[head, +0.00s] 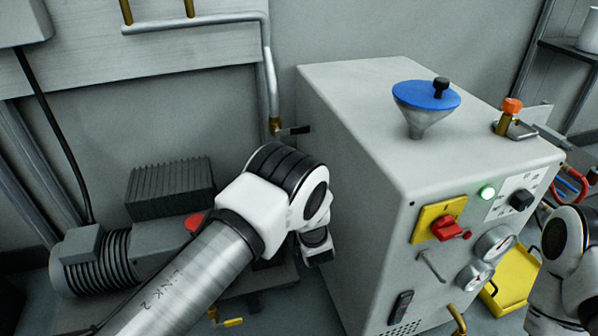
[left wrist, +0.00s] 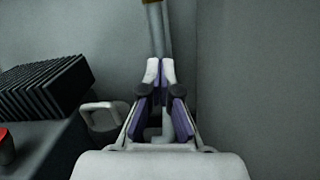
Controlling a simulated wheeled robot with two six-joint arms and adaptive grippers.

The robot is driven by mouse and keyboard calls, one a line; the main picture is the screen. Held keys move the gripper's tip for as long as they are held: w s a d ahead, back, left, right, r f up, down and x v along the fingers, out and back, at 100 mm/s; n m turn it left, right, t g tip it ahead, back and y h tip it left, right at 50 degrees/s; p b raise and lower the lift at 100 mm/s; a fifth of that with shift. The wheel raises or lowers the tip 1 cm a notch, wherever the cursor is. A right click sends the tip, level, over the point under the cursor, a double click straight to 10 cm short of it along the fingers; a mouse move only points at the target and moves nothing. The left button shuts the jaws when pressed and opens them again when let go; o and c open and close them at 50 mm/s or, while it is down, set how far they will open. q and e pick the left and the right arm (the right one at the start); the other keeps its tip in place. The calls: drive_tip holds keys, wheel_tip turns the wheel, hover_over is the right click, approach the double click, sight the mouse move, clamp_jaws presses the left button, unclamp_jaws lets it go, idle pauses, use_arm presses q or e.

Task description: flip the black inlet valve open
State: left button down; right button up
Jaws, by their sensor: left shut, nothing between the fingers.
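The black inlet valve handle (head: 293,130) sticks out to the right of a small brass valve body (head: 275,126). The body sits on the grey pipe (head: 270,75) that comes down the wall, just left of the cabinet. My left arm reaches in below the valve, and its gripper is mostly hidden behind the wrist in the head view. In the left wrist view my left gripper (left wrist: 160,68) is shut and empty, with a grey pipe (left wrist: 156,30) behind its fingertips. The black handle does not show there. My right gripper is out of view.
The grey cabinet (head: 345,180) stands close on the right, with a blue funnel (head: 425,98) and an orange-capped valve (head: 511,106) on top. A motor (head: 95,255) and a black finned block (head: 170,187) are at left. A red knob (head: 194,222) is beside my arm.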

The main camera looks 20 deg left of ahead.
sight(300, 130)
use_arm(q)
drive_tip(key=d+n+b, duration=0.1)
drive_tip(key=d, duration=0.1)
drive_tip(key=d+n+t+b, duration=0.1)
drive_tip(key=d, duration=0.1)
drive_tip(key=shift+w+d+y, duration=0.15)
drive_tip(key=shift+d+y, duration=0.15)
drive_tip(key=shift+d, duration=0.05)
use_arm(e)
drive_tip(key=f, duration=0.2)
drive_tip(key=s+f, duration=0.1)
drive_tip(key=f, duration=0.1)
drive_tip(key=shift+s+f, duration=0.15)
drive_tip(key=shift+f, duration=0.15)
use_arm(q)
drive_tip(key=w+a+r+b, duration=0.5)
drive_tip(key=w+r+b, duration=0.1)
drive_tip(key=w, duration=0.2)
drive_tip(key=shift+w+a+r+b, duration=0.15)
drive_tip(key=shift+a+b, duration=0.1)
drive_tip(key=shift+b, duration=0.15)
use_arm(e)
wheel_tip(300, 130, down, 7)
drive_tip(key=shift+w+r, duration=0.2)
use_arm(q)
drive_tip(key=shift+r, duration=0.1)
